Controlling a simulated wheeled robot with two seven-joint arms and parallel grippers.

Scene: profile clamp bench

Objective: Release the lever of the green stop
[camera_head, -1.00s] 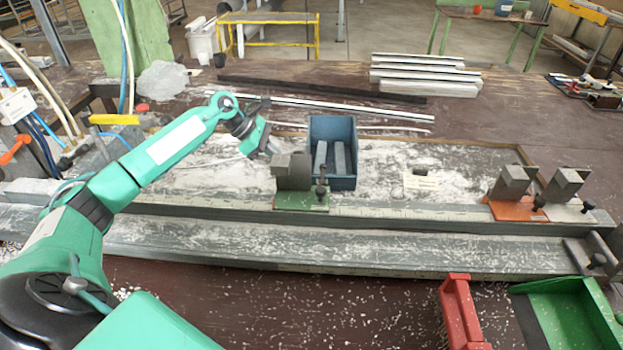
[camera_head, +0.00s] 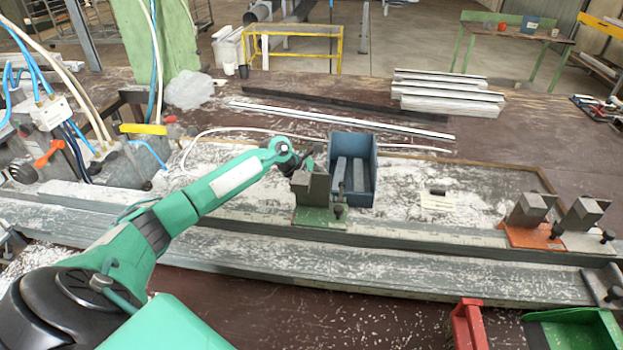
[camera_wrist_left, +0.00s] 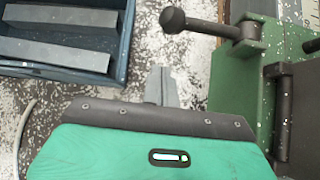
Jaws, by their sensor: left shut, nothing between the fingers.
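The green stop (camera_head: 320,216) stands on the long grey rail, with a dark grey block (camera_head: 311,188) on its green base. Its lever (camera_head: 340,200) is a dark bar with a knob. In the left wrist view the lever (camera_wrist_left: 205,25) has a round black knob and points left from the green stop (camera_wrist_left: 236,85). My left gripper (camera_head: 308,160) is just behind the block, partly hidden. In the left wrist view the left gripper (camera_wrist_left: 162,84) is shut and empty, its fingertips apart from the lever in the picture. My right gripper is not in view.
A blue bin (camera_head: 365,198) with grey bars stands right behind the stop. An orange stop (camera_head: 533,236) and a pale stop (camera_head: 590,243) sit farther right on the rail. A small pale block (camera_head: 437,200) lies on the littered bench. A red container (camera_head: 466,325) stands in front.

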